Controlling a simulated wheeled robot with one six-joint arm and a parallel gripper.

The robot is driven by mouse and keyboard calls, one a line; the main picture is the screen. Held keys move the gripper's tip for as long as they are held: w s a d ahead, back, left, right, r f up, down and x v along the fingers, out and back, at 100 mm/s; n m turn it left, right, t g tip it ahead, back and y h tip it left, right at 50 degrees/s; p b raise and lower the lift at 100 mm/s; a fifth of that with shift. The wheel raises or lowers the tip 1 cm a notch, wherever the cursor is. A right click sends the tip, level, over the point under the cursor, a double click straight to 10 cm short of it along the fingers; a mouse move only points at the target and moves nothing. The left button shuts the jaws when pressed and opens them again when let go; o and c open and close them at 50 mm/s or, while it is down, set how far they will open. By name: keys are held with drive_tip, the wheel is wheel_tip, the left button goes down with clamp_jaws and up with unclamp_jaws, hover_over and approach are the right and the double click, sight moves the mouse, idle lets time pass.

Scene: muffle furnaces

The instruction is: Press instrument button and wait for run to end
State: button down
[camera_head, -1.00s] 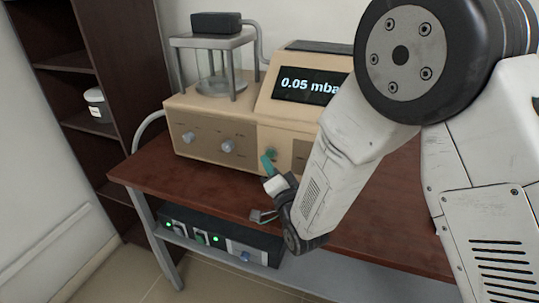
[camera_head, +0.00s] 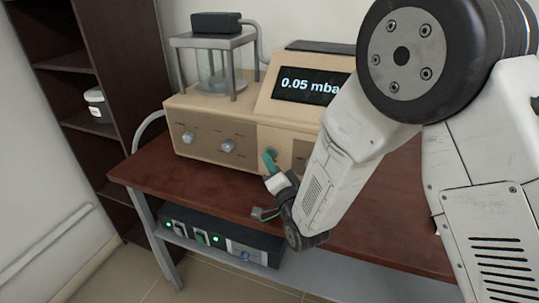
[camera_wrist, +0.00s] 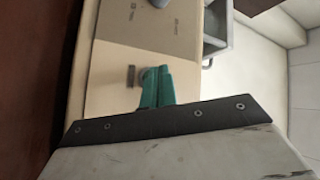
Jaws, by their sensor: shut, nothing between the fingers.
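The beige instrument (camera_head: 245,125) stands on the brown table, and its dark display (camera_head: 308,86) reads "0.05 mba", with the rest hidden behind my arm. Two pale knobs (camera_head: 227,146) are on the lower front panel. My gripper (camera_head: 268,160) has teal fingers, is shut and empty, and is at the front panel to the right of the knobs. In the wrist view my gripper (camera_wrist: 157,85) is in front of the beige panel (camera_wrist: 115,75), beside a small dark grey part (camera_wrist: 131,76). I cannot tell whether the fingertips touch the panel. No button is clearly visible.
A glass chamber (camera_head: 214,68) in a grey frame stands on the instrument's left side. A black box (camera_head: 222,243) with green lights sits on the shelf below the table (camera_head: 150,178). A dark shelf unit with a white jar (camera_head: 97,105) is at left.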

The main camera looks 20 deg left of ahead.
drive_tip(key=shift+w, duration=0.45)
idle(0.6)
drive_tip(key=shift+s, duration=0.9)
drive_tip(key=shift+s, duration=0.15)
drive_tip(key=s, duration=0.4)
drive_tip(key=shift+s+a, duration=0.2)
drive_tip(key=shift+s, duration=0.15)
idle(0.4)
